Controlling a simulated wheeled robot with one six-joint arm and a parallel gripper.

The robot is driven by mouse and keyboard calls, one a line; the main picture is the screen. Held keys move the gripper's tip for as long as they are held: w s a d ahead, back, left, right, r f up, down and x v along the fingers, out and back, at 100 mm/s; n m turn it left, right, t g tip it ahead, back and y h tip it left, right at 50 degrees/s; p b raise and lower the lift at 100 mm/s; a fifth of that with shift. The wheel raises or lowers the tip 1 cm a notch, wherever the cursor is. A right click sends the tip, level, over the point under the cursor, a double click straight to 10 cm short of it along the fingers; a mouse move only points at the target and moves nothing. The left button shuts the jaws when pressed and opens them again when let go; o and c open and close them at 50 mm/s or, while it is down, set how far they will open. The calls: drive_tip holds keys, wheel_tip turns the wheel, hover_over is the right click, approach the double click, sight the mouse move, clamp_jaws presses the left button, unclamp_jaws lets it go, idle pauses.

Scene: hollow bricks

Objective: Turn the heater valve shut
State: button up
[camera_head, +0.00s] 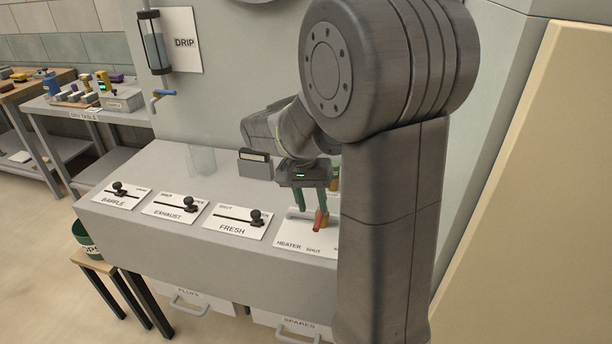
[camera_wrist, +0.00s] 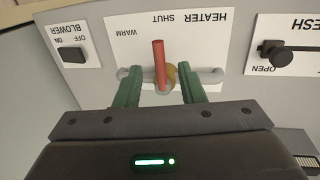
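The heater valve has a red lever handle (camera_wrist: 160,62) on a brass-coloured body (camera_wrist: 172,74), set on a short grey pipe (camera_wrist: 209,76). It is mounted on the white HEATER plate (camera_wrist: 215,38), marked WARM and SHUT; the plate appears upside down in the wrist view. The handle lies across the pipe, its tip pointing toward the lettering near SHUT. My gripper (camera_wrist: 160,92) has green fingers, one on each side of the handle, with visible gaps to it. In the head view my gripper (camera_head: 321,203) is over the valve; the red handle (camera_head: 320,222) shows below the fingers.
FRESH (camera_head: 233,222), EXHAUST (camera_head: 174,208) and BAFFLE (camera_head: 118,196) slider plates lie to the left on the bench. A BLOWER switch (camera_wrist: 74,52) is beside the heater plate. A clear glass (camera_head: 202,160) and a dark box (camera_head: 256,163) stand behind.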

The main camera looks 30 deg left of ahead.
sight(317, 222)
wheel_tip(317, 222, up, 9)
drive_tip(key=a, duration=0.1)
drive_tip(key=shift+s+a, duration=0.2)
drive_tip(key=shift+a, duration=0.2)
drive_tip(key=shift+f, duration=0.1)
drive_tip(key=d+f, duration=0.1)
drive_tip(key=f, duration=0.8)
drive_tip(key=d+f, duration=0.1)
drive_tip(key=f, duration=0.3)
drive_tip(key=shift+w+d+f, duration=0.2)
drive_tip(key=shift+w+d, duration=0.1)
drive_tip(key=shift+d, duration=0.05)
drive_tip(key=shift+r, duration=0.1)
